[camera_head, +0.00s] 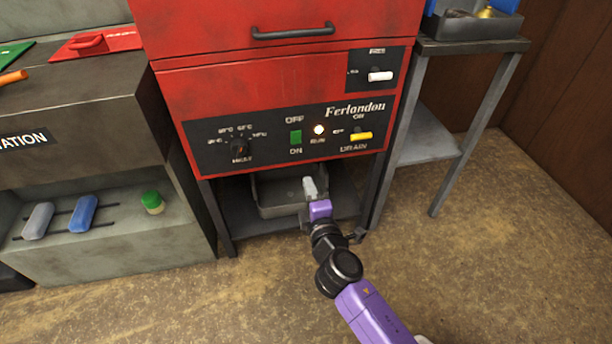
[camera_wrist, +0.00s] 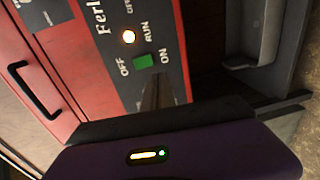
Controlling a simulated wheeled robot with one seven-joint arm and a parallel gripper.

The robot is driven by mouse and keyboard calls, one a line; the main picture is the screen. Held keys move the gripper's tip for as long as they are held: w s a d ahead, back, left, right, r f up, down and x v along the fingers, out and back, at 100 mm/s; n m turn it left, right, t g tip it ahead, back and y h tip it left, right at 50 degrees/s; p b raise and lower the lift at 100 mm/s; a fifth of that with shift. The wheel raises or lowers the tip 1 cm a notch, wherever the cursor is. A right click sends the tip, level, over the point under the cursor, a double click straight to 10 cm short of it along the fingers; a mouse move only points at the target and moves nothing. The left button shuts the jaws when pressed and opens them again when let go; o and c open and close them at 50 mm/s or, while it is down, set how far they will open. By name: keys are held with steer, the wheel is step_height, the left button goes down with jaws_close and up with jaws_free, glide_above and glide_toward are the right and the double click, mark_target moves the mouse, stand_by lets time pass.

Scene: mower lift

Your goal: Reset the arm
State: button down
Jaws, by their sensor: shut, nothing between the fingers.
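My arm reaches up from the bottom right in the head view. My gripper (camera_head: 310,187) points at the red machine (camera_head: 270,90), just below its black control panel (camera_head: 222,145) and in front of the grey tray (camera_head: 270,208) under it. The fingers are together with nothing seen between them. In the wrist view my purple gripper body (camera_wrist: 190,158) fills the bottom, and the panel lies beyond it. The green ON/OFF switch (camera_head: 296,137) and the lit run lamp (camera_head: 319,129) show in the head view. The switch also shows in the wrist view (camera_wrist: 144,62).
A grey bench (camera_head: 85,130) stands left, with a blue item (camera_head: 83,214), a grey item (camera_head: 38,221) and a green-capped jar (camera_head: 152,202) on its lower shelf. A metal side table (camera_head: 470,46) stands right. Open floor (camera_head: 480,270) lies at the lower right.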

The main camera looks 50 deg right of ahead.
steer(key=shift+s+a, duration=0.25)
steer(key=shift+s, duration=0.1)
stand_by(0.4)
steer(key=s+a+r+m+t+y, duration=0.3)
steer(key=s+a+m+y, duration=0.3)
steer(key=s+a, duration=0.55)
steer(key=s+a+r+m+g+y, duration=0.1)
steer(key=s+a+m, duration=0.15)
steer(key=s, duration=0.45)
steer(key=s+a+r+m+y, duration=0.1)
steer(key=s+a+r, duration=0.15)
steer(key=s, duration=0.45)
steer(key=s+a+m+g+y, duration=0.1)
steer(key=s+a+m+y, duration=0.15)
steer(key=s, duration=0.45)
step_height(320, 180, up, 24)
steer(key=p, duration=2.4)
steer(key=shift+w+a+r+n+h, duration=0.25)
steer(key=shift+w+a+n+h, duration=0.05)
steer(key=shift+w+n+h, duration=0.15)
